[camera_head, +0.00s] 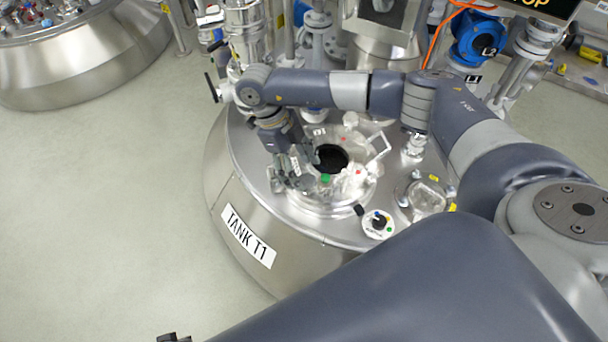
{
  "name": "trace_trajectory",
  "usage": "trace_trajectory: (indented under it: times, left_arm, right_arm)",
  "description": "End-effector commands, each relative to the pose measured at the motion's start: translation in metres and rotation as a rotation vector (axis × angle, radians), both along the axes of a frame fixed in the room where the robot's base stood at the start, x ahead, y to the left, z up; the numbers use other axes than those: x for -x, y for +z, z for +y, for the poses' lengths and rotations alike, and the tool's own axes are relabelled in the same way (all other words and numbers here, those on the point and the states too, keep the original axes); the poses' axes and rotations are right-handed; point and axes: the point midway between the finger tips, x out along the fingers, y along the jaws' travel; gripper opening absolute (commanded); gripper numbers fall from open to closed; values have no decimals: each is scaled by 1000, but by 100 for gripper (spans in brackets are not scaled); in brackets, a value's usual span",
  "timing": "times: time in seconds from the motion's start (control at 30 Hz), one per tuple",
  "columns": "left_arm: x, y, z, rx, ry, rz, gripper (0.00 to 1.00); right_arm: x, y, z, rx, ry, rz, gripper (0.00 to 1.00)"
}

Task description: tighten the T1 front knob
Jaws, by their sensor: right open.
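The steel tank T1 (305,243) carries a "TANK T1" label (248,237) on its front left side. A small black knob (379,221) on a round white plate sits at the front right of the lid, apart from the gripper. Which knob is the front one is unclear.
Pipes and a steel vessel (383,45) stand behind the tank. A blue device (478,38) and an orange cable (437,35) are at the back right. Another steel tank (85,60) is at the upper left. The floor (100,210) at left is clear.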

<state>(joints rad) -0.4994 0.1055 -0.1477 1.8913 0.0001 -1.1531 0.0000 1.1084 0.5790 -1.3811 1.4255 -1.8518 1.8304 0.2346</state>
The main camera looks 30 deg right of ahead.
Motion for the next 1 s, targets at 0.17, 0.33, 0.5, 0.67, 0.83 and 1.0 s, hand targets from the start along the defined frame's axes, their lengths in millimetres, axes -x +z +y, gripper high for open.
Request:
trace_trajectory:
  times: [0.17, 0.33, 0.5, 0.67, 0.83, 1.0]
  left_arm:
    - [-10, 12, 0, 0, 2, -21, 0]
    - [-13, 18, 0, 1, 4, -26, 0]
    - [-11, 17, 1, 0, 4, -22, 0]
    - [-8, 15, 2, -1, 3, -18, 0]
    - [-6, 14, 2, -2, 3, -15, 0]
    - [-6, 16, 2, -1, 3, -19, 0]
  right_arm:
    - [7, -21, -5, -1, 0, 1, 62]
    - [9, -28, -6, -1, 0, -2, 62]
    - [9, -28, -6, -1, 0, -2, 62]
    - [9, -28, -6, -1, 0, -2, 40]
    - [9, -28, -6, -2, 0, -1, 18]
    - [9, -27, -7, -2, -32, 0, 18]
